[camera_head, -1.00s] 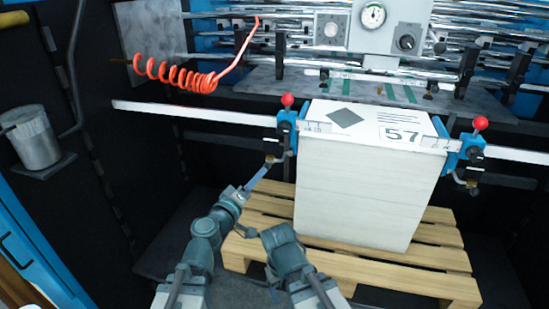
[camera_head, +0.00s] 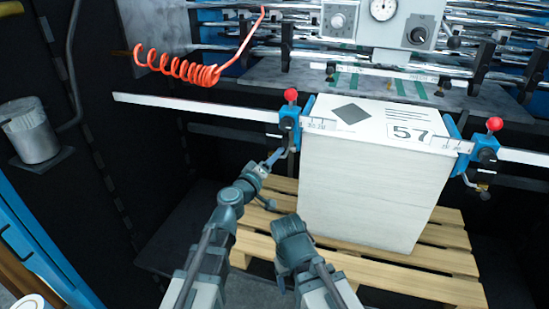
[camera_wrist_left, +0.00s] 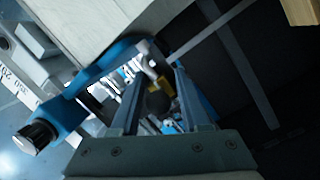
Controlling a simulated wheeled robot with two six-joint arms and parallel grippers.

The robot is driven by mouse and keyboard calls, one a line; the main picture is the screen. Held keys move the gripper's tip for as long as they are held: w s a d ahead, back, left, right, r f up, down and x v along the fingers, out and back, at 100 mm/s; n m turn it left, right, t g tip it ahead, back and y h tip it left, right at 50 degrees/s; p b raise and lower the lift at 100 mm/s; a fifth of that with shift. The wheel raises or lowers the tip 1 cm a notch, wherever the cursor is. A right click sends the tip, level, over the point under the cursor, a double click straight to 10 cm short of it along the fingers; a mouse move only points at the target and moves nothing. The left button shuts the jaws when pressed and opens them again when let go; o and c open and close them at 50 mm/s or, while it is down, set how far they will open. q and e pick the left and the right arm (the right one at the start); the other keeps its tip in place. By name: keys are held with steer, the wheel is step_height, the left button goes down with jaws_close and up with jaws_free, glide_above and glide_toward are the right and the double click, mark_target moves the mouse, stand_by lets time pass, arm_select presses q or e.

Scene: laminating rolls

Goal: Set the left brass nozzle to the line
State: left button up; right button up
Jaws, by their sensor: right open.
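The left blue clamp (camera_head: 289,124) with a red knob sits on the rail at the stack's left corner. The left brass nozzle (camera_head: 284,153) hangs below it, small and partly hidden by my gripper. In the left wrist view the brass nozzle (camera_wrist_left: 165,87) shows between my fingers, with a dark round part near it. My left gripper (camera_head: 274,157) is around the nozzle, its fingers apart; whether one touches it is unclear. A printed scale (camera_head: 319,124) lies beside the clamp; I cannot make out the line. My right gripper (camera_head: 282,275) is low in front of the pallet, mostly hidden by its wrist.
A tall white stack (camera_head: 370,190) marked 57 stands on a wooden pallet (camera_head: 435,258). The right blue clamp (camera_head: 484,155) sits on the white rail (camera_head: 200,106). An orange coiled hose (camera_head: 180,67) hangs at upper left. Rollers and a gauge (camera_head: 384,9) are behind.

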arm_select(q)
jaws_close()
stand_by(1.1)
